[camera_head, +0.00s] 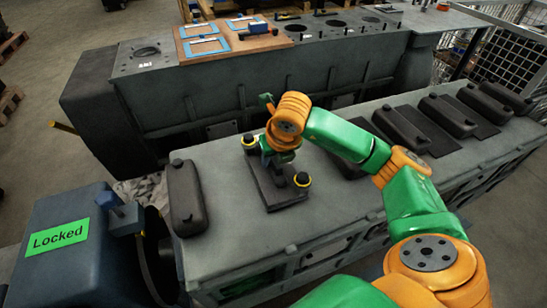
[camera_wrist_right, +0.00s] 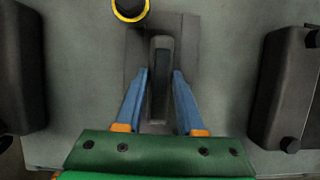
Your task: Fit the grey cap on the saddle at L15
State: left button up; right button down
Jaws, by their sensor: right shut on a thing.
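My right gripper (camera_head: 270,156) is low over a dark saddle plate (camera_head: 284,200) on the grey engine block. In the wrist view its blue fingers (camera_wrist_right: 160,82) are shut on a narrow dark grey piece, which I take to be the grey cap (camera_wrist_right: 160,100). The cap lies lengthwise between the fingers, above the dark plate (camera_wrist_right: 134,48). My left gripper is not in view.
A dark cover (camera_head: 185,196) lies left of the plate, and several more dark covers (camera_head: 400,130) lie along the block to the right. A blue housing with a green "Locked" sign (camera_head: 59,238) is at the left. A second block with a wooden board (camera_head: 230,48) stands behind.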

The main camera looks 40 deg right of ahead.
jog(key=shift+r, duration=0.1)
dwell(0.3)
jog(key=shift+c, duration=2.4)
grip_release()
jog(key=shift+o, duration=0.2)
jog(key=shift+s, duration=0.1)
jog(key=b+v, duration=0.1)
jog(key=v, duration=0.6)
